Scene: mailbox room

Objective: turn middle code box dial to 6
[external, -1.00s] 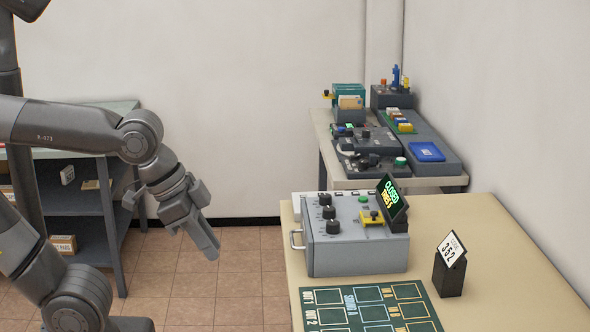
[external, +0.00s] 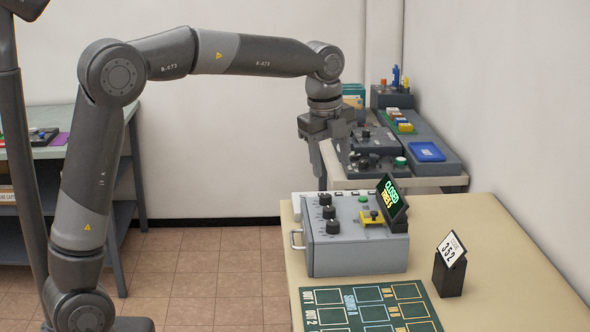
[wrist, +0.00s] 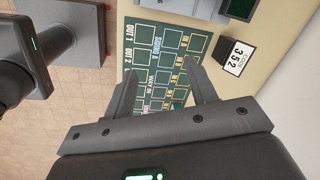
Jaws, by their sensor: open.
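The grey code box (external: 355,258) stands on the near table, with three black dials in a row on its sloped left side. The middle dial (external: 328,212) lies between the upper dial (external: 325,199) and the lower dial (external: 332,227). Its setting is too small to read. My gripper (external: 333,170) is open and empty, pointing down, above and apart from the dials in the external view. In the wrist view, my gripper (wrist: 163,90) shows two spread fingers with nothing between them; the dials do not show there.
A green printed mat (external: 365,312) lies in front. Behind is a second table (external: 455,183) with several devices. Bare tabletop (external: 520,260) lies at the right.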

